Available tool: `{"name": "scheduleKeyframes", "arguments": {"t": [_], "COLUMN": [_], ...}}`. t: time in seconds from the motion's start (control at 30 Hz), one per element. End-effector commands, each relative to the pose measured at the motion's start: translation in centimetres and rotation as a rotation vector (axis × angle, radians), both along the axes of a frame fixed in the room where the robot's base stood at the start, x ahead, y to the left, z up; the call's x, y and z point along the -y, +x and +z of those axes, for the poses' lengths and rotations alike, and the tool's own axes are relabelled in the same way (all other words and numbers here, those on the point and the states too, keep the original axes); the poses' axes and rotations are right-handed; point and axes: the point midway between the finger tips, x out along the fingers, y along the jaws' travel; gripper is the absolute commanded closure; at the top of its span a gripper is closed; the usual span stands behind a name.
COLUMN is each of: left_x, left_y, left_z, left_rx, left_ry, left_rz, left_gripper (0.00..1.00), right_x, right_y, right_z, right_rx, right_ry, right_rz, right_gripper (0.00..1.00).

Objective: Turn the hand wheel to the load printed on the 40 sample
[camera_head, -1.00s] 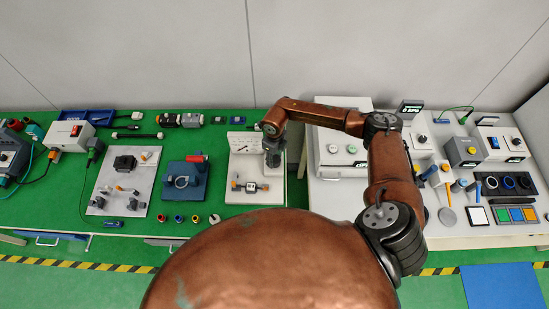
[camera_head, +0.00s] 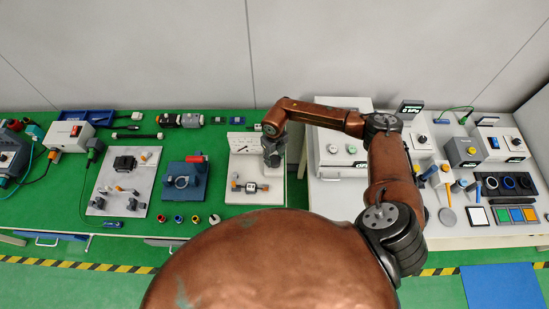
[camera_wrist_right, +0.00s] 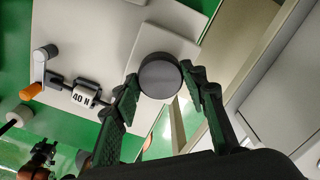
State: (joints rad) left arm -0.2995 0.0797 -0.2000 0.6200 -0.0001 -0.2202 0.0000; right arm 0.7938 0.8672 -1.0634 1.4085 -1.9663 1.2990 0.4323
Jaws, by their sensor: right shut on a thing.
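A round dark grey wheel (camera_wrist_right: 160,76), which I take for the hand wheel, sits on a pale plate in the right wrist view. My right gripper (camera_wrist_right: 158,82) has its two fingers closed against opposite sides of it. In the head view my right gripper (camera_head: 272,158) points down at the right side of the white test station (camera_head: 236,172) and hides the wheel. The sample marked "40 N" (camera_wrist_right: 84,95) lies left of the wheel, in a fixture with an orange end piece (camera_wrist_right: 31,91). It also shows small in the head view (camera_head: 251,187). My left gripper is not visible.
A blue fixture with a ring (camera_head: 183,182) and a grey plate with parts (camera_head: 125,182) stand left on the green bench. A gap (camera_head: 297,180) separates this bench from the white table at the right. Small coloured rings (camera_head: 195,219) lie near the front edge.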

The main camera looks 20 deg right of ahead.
Motion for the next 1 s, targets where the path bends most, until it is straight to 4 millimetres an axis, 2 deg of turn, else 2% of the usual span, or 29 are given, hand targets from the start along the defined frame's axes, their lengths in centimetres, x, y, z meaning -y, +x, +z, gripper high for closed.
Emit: {"name": "scheduleKeyframes", "arguments": {"t": [0.07, 0.1, 0.33, 0.6, 0.73, 0.87, 1.0], "left_x": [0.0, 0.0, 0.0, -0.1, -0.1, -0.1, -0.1], "left_y": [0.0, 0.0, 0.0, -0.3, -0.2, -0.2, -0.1], "left_z": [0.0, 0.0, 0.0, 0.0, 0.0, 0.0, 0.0], "left_rx": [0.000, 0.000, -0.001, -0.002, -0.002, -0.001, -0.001], "left_ry": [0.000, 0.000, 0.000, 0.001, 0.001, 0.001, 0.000], "left_rz": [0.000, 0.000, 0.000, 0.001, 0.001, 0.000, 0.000], "left_gripper": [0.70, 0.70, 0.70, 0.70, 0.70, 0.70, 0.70], "right_x": [0.0, 0.0, 0.0, 0.0, 0.1, 0.0, 0.0], "right_y": [0.0, 0.0, 0.0, 0.0, 0.1, 0.1, 0.1], "right_z": [-0.1, -0.1, 0.0, 0.0, 0.9, 3.0, 6.0], "right_rx": [0.000, 0.000, 0.000, 0.000, 0.002, 0.004, 0.005], "right_ry": [0.001, 0.001, 0.000, 0.000, 0.000, 0.000, 0.000], "right_rz": [0.001, 0.001, 0.001, 0.001, 0.000, 0.002, 0.002], "right_gripper": [0.85, 0.59, 0.43, 0.43, 0.43, 0.43, 0.43]}}
